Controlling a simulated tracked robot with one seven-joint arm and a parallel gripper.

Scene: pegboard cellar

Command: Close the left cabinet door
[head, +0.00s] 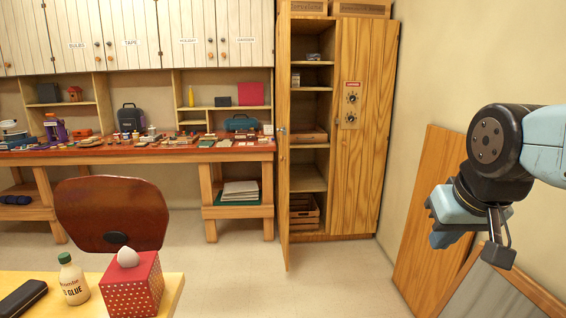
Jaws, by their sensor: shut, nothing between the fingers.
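The tall wooden cabinet (365,140) stands against the back wall, right of the workbench. Its left door (282,150) is open, swung out toward me and seen nearly edge-on, with a small handle (283,131) partway up. The right door is shut. Behind the open door, shelves (310,145) show with small items and wooden crates. My gripper (444,236) is at the right of the picture, in front of and to the right of the cabinet, well apart from the left door. It is shut and empty.
A yellow table (170,292) with a tissue box (132,285), glue bottle (73,280) and dark case is at the front left. A brown chair (112,212) stands behind it. Boards (430,215) lean on the right wall. Floor (335,275) before the cabinet is clear.

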